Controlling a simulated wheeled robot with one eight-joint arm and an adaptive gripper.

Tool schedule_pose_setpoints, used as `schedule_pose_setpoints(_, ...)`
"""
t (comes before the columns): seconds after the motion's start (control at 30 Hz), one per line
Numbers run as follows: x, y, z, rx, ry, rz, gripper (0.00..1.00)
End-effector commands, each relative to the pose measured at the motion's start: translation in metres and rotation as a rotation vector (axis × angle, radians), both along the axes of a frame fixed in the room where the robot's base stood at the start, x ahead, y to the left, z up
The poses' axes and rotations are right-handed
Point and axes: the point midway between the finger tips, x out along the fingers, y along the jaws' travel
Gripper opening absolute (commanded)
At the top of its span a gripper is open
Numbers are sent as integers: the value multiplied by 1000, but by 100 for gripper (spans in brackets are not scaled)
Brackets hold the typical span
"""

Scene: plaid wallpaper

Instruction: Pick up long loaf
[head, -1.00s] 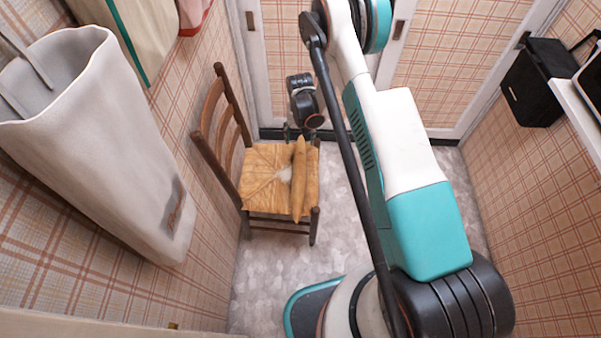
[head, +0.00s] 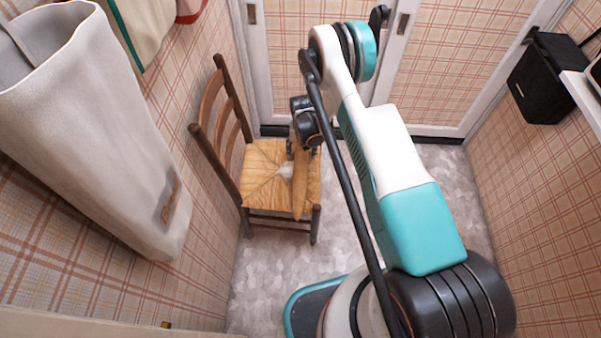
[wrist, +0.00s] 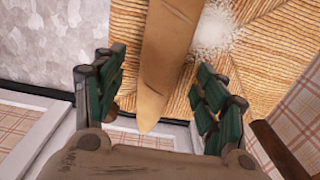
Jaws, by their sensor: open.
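The long loaf (head: 301,189) lies on the woven seat of a wooden chair (head: 262,170), along the seat's right side. In the wrist view the loaf (wrist: 165,60) runs from the top edge down to a rounded tip between my open fingers. My gripper (wrist: 160,105) is open, with a green finger on each side of the loaf's end and gaps on both sides. In the head view my gripper (head: 303,148) is over the seat's far right part and hides the loaf's far end. Whether the fingers are at the loaf's height is unclear.
A pale patch (head: 285,170) lies on the seat beside the loaf. The chair's back (head: 222,120) rises on the left. A large white bag (head: 95,130) hangs at the left wall. A black box (head: 545,78) is at the right wall. Grey floor is clear around the chair.

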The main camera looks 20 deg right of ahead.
Motion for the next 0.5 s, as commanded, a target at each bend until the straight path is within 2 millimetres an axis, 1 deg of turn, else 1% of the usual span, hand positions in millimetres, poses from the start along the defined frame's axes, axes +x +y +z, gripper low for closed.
schedule_pose_setpoints(0.03, 1, 1, -10, 0, 0, 0, 66)
schedule_pose_setpoints(0.23, 2, 1, -38, 0, 0, 0, 66)
schedule_pose_setpoints(0.33, 2, 1, -43, 0, 0, 0, 66)
schedule_pose_setpoints(0.5, 2, 1, -41, 0, 0, 0, 66)
